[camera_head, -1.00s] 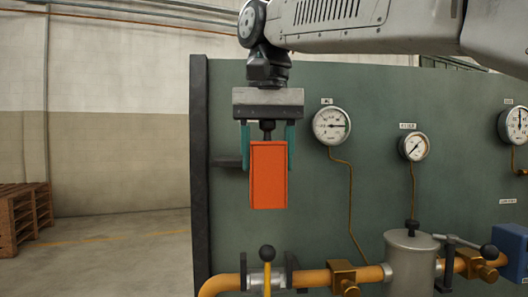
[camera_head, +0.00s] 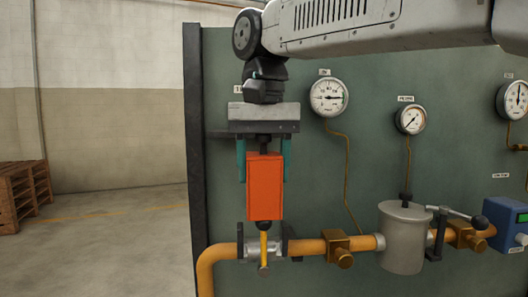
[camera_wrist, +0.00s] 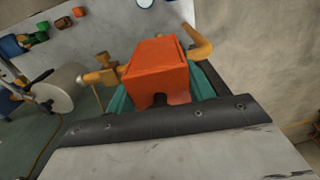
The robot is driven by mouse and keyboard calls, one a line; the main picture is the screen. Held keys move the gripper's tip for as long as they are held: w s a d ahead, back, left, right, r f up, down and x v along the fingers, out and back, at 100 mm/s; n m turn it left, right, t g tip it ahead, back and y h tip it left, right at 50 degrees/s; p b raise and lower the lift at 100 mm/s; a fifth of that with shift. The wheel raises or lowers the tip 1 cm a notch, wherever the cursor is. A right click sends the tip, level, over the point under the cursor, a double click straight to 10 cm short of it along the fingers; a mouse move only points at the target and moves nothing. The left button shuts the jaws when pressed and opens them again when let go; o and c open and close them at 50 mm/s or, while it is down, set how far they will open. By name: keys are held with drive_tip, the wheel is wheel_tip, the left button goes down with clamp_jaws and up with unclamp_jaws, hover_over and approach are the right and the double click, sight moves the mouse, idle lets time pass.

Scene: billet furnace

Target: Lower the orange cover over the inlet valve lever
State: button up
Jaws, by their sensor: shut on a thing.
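The orange cover (camera_head: 264,187) is a tall box that hangs upright below my gripper (camera_head: 264,170) in the head view. The gripper's teal fingers are at either side of the cover's top, shut on it. In the wrist view the cover (camera_wrist: 157,68) sits between the teal fingers. The inlet valve lever (camera_head: 264,248) is yellow, on the pipe directly below. Its black knob shows just under the cover's lower edge. Whether the knob's top is inside the cover, I cannot tell.
The yellow pipe (camera_head: 310,246) runs along the green panel (camera_head: 350,180), with dark flanges on both sides of the lever. A grey tank (camera_head: 404,238) and gauges (camera_head: 328,97) are to the right. Wooden pallets (camera_head: 20,195) stand on the floor at left.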

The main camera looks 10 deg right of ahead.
sight(263, 217)
drive_tip(key=shift+f, duration=4.6)
drive_tip(key=o, duration=1.2)
drive_tip(key=shift+c, duration=0.2)
